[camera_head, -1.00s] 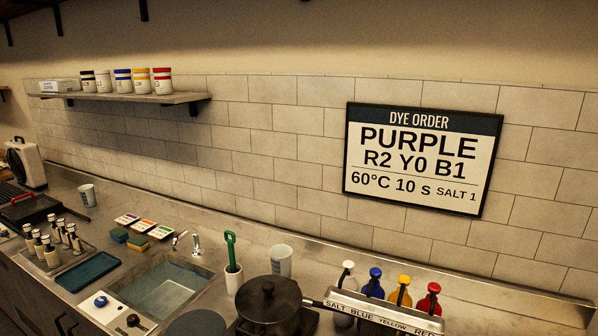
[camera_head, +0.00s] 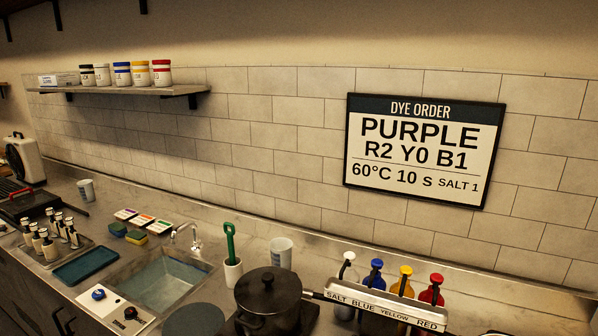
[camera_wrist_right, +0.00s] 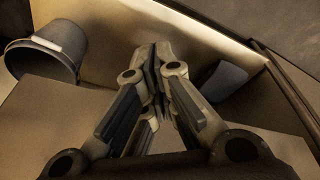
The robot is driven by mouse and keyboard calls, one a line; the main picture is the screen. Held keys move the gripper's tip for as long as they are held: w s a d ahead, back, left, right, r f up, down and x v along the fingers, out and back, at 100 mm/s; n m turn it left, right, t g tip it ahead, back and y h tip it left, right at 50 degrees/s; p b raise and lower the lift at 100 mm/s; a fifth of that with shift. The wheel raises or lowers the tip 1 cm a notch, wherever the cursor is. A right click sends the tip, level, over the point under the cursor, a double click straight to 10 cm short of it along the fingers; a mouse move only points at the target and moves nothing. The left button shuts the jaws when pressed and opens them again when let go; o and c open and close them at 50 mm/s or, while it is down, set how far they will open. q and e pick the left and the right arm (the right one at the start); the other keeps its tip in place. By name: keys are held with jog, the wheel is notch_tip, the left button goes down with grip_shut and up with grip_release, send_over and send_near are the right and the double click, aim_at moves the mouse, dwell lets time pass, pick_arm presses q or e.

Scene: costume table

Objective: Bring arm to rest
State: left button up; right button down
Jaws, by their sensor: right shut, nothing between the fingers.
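My right gripper (camera_wrist_right: 158,62) fills the middle of the right wrist view. Its two fingers are together with nothing between them. It touches no object that I can make out. Neither of my arms shows in the head view, and my left gripper is in no view.
In the head view, a steel counter carries a sink (camera_head: 165,280), a dark lidded pot (camera_head: 268,296), a row of pump bottles (camera_head: 402,284) and a blue tray (camera_head: 86,267). A dye order sign (camera_head: 424,152) hangs above. The wrist view shows a grey bucket (camera_wrist_right: 52,50) at left.

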jog(key=s+d+f+b, duration=0.1)
jog(key=s+f, duration=0.5)
jog(key=f, duration=0.3)
jog(key=s+d+f+g+b, duration=0.1)
jog(key=s+f+b, duration=0.1)
jog(key=s+f, duration=0.4)
jog(key=s+d+f+b, duration=0.1)
jog(key=s+f, duration=0.6)
jog(key=f, duration=0.5)
jog(key=shift+d+f+g+b, duration=0.15)
jog(key=shift+f+g+b, duration=0.15)
jog(key=shift+f, duration=0.05)
dwell(1.0)
dwell(0.6)
